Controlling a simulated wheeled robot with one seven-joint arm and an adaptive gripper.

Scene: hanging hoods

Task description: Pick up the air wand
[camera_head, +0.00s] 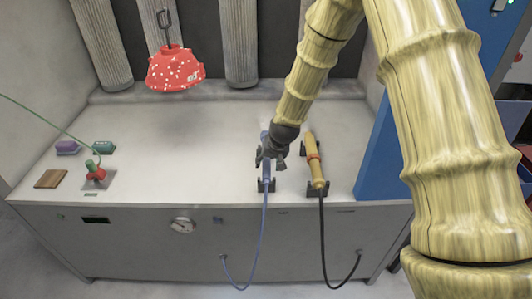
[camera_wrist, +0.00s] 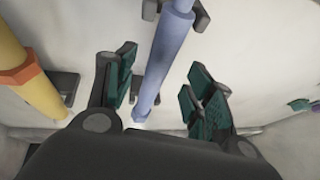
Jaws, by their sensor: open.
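A slim blue wand (camera_head: 266,173) with a blue hose lies in dark cradles on the grey bench top, partly hidden under my gripper (camera_head: 273,150). The wrist view shows the blue wand (camera_wrist: 172,50) running between the two green-padded fingers of my gripper (camera_wrist: 160,65), which are open with a gap on each side. A yellow wand (camera_head: 313,155) with a red band and a black hose lies in its own cradles just to the right. It also shows at the left of the wrist view (camera_wrist: 22,75). I cannot tell from looks alone which wand carries air.
A speckled red hood (camera_head: 175,70) hangs at the back left. A red and green tool (camera_head: 96,174), a purple block (camera_head: 68,147), a green block (camera_head: 103,147) and a wooden block (camera_head: 52,179) sit at the left. A blue panel (camera_head: 385,150) bounds the right. The bench middle (camera_head: 190,150) is clear.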

